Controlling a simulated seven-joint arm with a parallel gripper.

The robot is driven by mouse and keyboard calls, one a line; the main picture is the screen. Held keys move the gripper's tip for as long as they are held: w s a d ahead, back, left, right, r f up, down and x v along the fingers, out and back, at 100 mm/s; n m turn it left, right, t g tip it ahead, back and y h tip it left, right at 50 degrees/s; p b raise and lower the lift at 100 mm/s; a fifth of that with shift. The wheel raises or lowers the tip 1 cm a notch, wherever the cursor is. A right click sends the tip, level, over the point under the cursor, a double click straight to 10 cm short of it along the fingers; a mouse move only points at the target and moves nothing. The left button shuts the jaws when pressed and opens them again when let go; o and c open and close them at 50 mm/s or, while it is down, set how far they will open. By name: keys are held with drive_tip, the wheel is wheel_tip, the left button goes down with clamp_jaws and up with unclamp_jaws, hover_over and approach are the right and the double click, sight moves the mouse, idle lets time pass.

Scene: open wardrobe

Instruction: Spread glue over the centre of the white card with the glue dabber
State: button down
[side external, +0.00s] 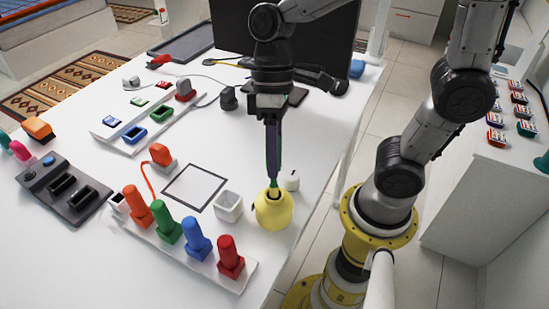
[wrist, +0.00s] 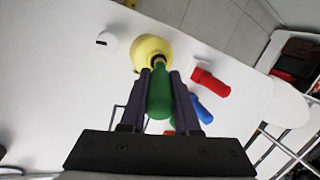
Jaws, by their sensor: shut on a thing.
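My gripper (side external: 273,172) points straight down and is shut on the green glue dabber (wrist: 160,95). In the side view, a little of the dabber's green shows below the fingers. Its lower end is at the mouth of the round yellow pot (side external: 274,212); how deep it goes inside is hidden. The pot also shows in the wrist view (wrist: 147,47), just beyond the fingers. The white card (side external: 195,187), with a dark outline, lies flat on the table to the left of the pot, apart from it. Its surface looks bare.
A small white open box (side external: 229,206) stands between card and pot. A rack with orange, green, blue and red (side external: 230,257) pegs lies in front. An orange-topped object (side external: 161,156) with a cord stands behind the card. A small white block (side external: 291,180) is beside the pot, near the table edge.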

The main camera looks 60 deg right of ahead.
drive_tip(key=shift+r, duration=3.1)
